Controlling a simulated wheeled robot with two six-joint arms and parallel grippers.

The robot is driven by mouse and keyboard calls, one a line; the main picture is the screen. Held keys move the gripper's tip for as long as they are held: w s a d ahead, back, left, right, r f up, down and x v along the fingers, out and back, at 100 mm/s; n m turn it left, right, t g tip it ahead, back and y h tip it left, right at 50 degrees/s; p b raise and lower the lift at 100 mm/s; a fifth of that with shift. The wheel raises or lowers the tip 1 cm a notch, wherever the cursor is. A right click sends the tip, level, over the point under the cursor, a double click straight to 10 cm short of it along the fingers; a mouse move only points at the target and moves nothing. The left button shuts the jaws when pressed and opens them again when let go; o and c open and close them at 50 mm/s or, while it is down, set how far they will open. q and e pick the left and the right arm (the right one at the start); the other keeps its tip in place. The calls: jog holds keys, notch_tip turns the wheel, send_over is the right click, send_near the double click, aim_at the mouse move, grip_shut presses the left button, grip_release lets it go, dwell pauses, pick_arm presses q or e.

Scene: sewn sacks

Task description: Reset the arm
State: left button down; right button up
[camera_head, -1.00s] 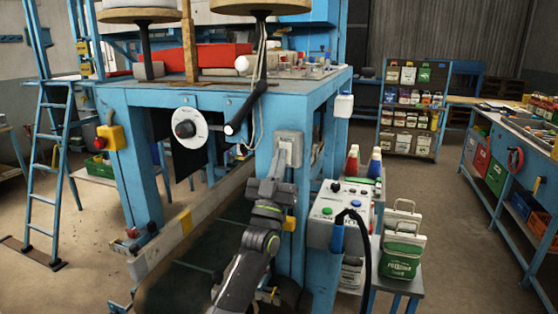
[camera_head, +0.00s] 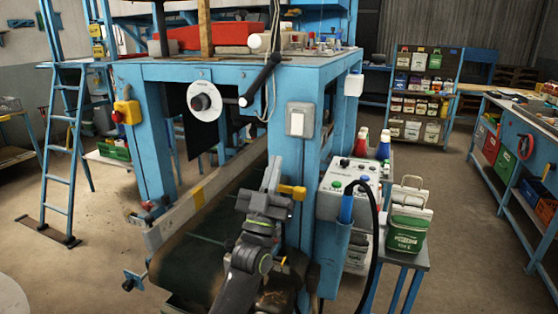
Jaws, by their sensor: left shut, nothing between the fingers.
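My left gripper (camera_head: 272,172) is at the end of the dark grey arm that rises from the bottom middle of the head view. Its fingers point up and are shut with nothing held. They are in front of the blue machine frame, below and left of the white wall switch (camera_head: 299,119) on the post, and appear apart from it. A yellow lever or knob (camera_head: 292,191) shows just right of the gripper. My right gripper is not in view.
A blue machine table (camera_head: 230,73) with a dial (camera_head: 203,98) stands ahead. A ladder (camera_head: 62,150) stands left. Open floor lies right, before the workbench (camera_head: 500,160).

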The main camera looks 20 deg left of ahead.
pick_arm(q)
jog(key=shift+s+f, duration=0.15)
jog(key=shift+f, duration=0.05)
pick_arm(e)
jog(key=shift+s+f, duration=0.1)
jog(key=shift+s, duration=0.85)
pick_arm(q)
jog(key=shift+f, duration=0.1)
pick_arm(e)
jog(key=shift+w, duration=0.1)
